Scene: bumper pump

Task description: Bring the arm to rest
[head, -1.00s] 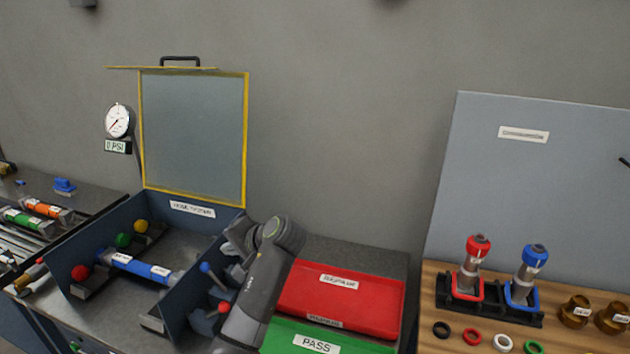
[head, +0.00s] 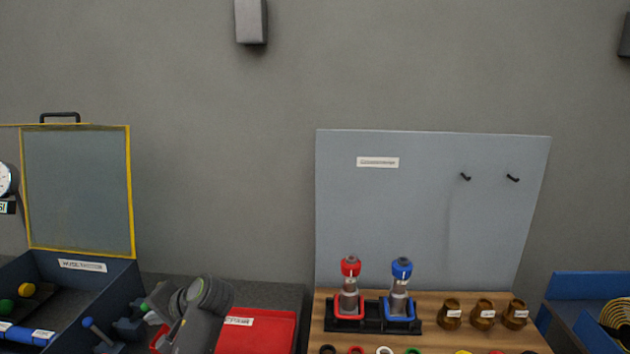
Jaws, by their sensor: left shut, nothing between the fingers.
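My left arm rises from the bottom of the head view, its dark grey wrist bent over beside the hose tester box (head: 105,275). My left gripper (head: 150,318) is at the left of that wrist, partly hidden by it, near the box's right wall and the blue-knobbed lever (head: 88,323). It is shut and holds nothing. My right gripper is not in view.
A red tray (head: 265,330) lies right of my wrist. A wooden bench holds a black stand (head: 372,326) with red-topped (head: 350,285) and blue-topped (head: 400,285) fittings, several brass pieces (head: 483,315) and rings. A grey panel (head: 420,220) stands behind. A blue bin (head: 580,300) is at right.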

